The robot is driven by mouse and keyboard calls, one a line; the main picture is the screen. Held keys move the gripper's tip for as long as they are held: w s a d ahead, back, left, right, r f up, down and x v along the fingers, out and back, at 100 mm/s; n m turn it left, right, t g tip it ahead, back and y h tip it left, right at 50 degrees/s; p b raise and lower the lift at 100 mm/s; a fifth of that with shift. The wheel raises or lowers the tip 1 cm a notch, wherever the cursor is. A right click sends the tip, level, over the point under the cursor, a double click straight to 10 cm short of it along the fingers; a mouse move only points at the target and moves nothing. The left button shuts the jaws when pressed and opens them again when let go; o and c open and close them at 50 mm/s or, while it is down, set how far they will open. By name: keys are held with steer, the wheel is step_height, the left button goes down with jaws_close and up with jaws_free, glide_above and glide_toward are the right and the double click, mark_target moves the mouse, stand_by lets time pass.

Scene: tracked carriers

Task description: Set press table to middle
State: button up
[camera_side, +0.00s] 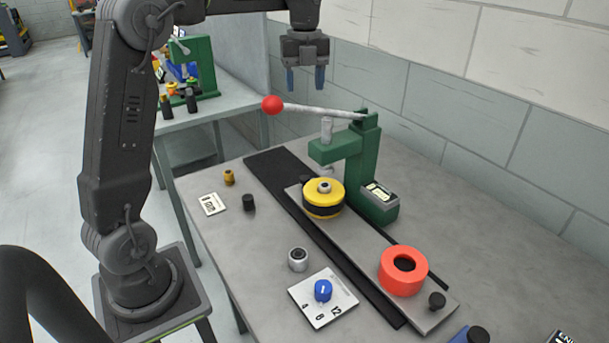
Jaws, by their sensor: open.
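The green press (370,160) stands on the bench, its lever ending in a red ball (271,105). The lever is roughly level. The press table appears to be the grey sliding plate (350,239) on a black track (268,172). It carries a yellow and black round piece (323,198) under the press head and a red ring (403,271) nearer the front. A black knob (437,300) stands at the plate's near end. My gripper (306,82) is open and empty, with blue fingertips pointing down, high above the bench behind the lever in the picture.
A white dial plate (340,302) with a blue knob (323,290) lies at the front. A silver cylinder (298,259), black cylinder (249,202), brass piece (229,177) and white card (211,204) sit left of the track. A wall (450,110) bounds the back.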

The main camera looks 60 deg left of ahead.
mark_target(304, 177)
step_height(304, 177, down, 25)
steer(key=shift+f, duration=0.1)
stand_by(0.3)
jaws_close()
stand_by(0.6)
